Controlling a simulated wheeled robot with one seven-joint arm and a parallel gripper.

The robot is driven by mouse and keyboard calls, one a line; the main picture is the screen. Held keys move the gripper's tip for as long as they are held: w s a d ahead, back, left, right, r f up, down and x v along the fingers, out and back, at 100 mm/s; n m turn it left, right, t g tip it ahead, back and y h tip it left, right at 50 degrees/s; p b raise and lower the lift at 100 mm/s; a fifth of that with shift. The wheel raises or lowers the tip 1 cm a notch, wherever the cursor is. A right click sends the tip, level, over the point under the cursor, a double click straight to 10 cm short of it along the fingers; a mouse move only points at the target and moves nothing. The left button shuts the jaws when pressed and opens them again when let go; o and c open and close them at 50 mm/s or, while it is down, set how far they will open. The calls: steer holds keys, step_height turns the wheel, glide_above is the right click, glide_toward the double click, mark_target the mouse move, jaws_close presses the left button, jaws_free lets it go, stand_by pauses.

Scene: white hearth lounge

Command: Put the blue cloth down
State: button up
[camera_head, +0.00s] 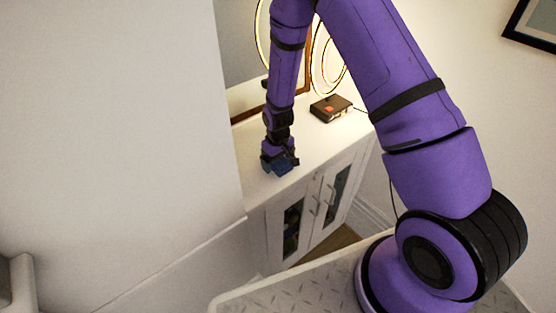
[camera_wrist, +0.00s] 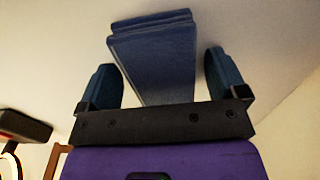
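The folded blue cloth (camera_wrist: 155,60) shows in the wrist view as a thick layered block between the two fingers of my gripper (camera_wrist: 163,75). The fingers are apart, with a visible gap on each side of the cloth. In the head view my gripper (camera_head: 281,165) points down at the white cabinet top (camera_head: 318,140), near its front edge. A dark blue patch shows there, but I cannot tell cloth from fingers. The cloth appears to lie at the cabinet top; exact contact is hidden.
A dark box (camera_head: 331,107) with a red spot sits farther back on the cabinet top. A wood-framed mirror (camera_head: 270,95) and glowing rings (camera_head: 330,60) stand behind. A white wall (camera_head: 110,130) is close on the left. The top between gripper and box is clear.

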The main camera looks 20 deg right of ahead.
steer(key=shift+r, duration=0.1)
steer(key=s+d+r+m+t, duration=0.1)
steer(key=s+r, duration=0.2)
steer(key=r, duration=0.9)
steer(key=s+d+r+t, duration=0.1)
steer(key=s+d+r, duration=0.15)
steer(key=r, duration=0.95)
steer(key=s+r+m+t, duration=0.1)
steer(key=s+r, duration=0.3)
steer(key=r, duration=0.8)
steer(key=s+d+r+t, duration=0.1)
steer(key=s+r, duration=0.4)
steer(key=s, duration=0.5)
steer(key=s+d+r+m+t, duration=0.1)
steer(key=s+r, duration=0.4)
steer(key=s, duration=0.5)
steer(key=shift+d+r+m, duration=0.15)
steer(key=shift+d+m, duration=0.15)
steer(key=shift+d, duration=0.4)
steer(key=shift+o, duration=0.4)
steer(key=shift+w, duration=0.1)
steer(key=shift+w, duration=0.1)
